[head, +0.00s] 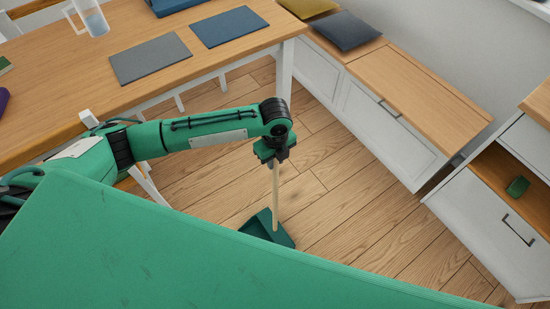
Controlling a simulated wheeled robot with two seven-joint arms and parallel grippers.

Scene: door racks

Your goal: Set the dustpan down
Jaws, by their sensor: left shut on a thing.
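The dustpan (270,228) is dark green with a long, light wooden handle (276,190). Its pan is low, at or close to the wooden floor; I cannot tell whether it touches. My left gripper (274,157) is shut on the upper part of the handle, which stands nearly upright below it. The lower edge of the pan is partly hidden by my green body in the foreground. My right gripper is not in view.
A wooden table (60,80) with grey and blue mats and a clear pitcher (92,18) stands at the left. White cabinets with a wooden bench top (415,95) line the right. Bare floor (350,215) lies right of the dustpan.

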